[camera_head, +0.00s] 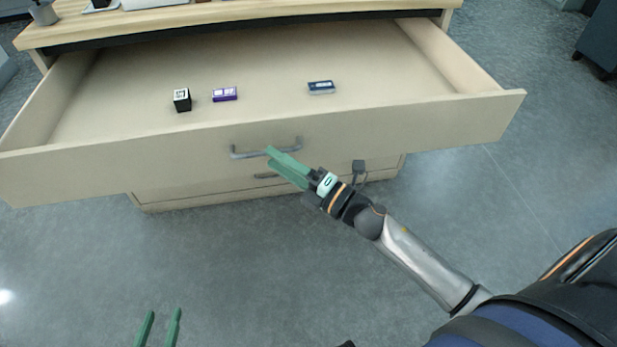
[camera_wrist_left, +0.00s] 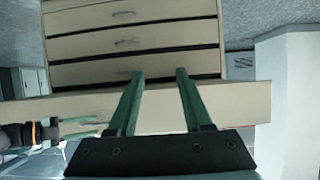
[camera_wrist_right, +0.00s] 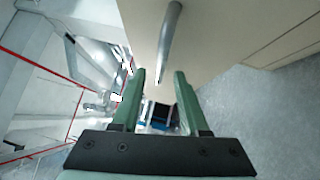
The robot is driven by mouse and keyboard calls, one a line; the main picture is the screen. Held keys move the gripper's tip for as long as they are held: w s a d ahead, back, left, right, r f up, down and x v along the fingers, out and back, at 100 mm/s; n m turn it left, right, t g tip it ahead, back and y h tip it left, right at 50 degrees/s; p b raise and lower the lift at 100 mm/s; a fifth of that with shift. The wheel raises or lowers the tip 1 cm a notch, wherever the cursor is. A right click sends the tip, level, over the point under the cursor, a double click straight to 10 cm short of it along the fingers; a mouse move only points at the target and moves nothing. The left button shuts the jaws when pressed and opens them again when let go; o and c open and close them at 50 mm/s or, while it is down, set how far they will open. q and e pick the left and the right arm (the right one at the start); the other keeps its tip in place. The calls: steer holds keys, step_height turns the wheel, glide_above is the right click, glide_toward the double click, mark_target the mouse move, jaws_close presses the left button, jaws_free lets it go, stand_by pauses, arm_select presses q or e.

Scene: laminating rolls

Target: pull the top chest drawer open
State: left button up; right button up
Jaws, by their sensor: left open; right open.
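The top chest drawer (camera_head: 440,128) stands far out from the chest, its inside showing. Its grey bar handle (camera_head: 283,147) is at the middle of its front. My right gripper (camera_head: 268,157) is open, its green fingertips at the handle. In the right wrist view the handle (camera_wrist_right: 170,45) appears between the open fingers (camera_wrist_right: 160,72); I cannot tell whether they touch it. My left gripper (camera_head: 163,313) is open and empty, low in the head view, away from the drawer. The left wrist view shows the drawer front (camera_wrist_left: 235,103) beyond its fingers (camera_wrist_left: 160,73).
In the drawer lie a black box (camera_head: 182,100), a purple box (camera_head: 225,94) and a dark blue box (camera_head: 321,87). The wooden chest top (camera_head: 240,12) carries a cup (camera_head: 44,13). Closed lower drawers (camera_wrist_left: 135,42) sit below. The floor (camera_head: 230,250) in front is clear.

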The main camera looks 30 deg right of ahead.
arm_select(q)
steer(key=shift+w+r+t, duration=0.25)
steer(key=shift+w+r, duration=0.05)
steer(key=shift+r, duration=0.3)
steer(key=shift+w+r+t, duration=0.25)
steer(key=shift+w+r, duration=0.05)
steer(key=shift+r, duration=0.3)
arm_select(e)
steer(key=v, duration=1)
steer(key=shift+s+d, duration=0.2)
steer(key=shift+s, duration=0.15)
arm_select(q)
steer(key=shift+f, duration=0.1)
arm_select(e)
steer(key=shift+m, duration=0.3)
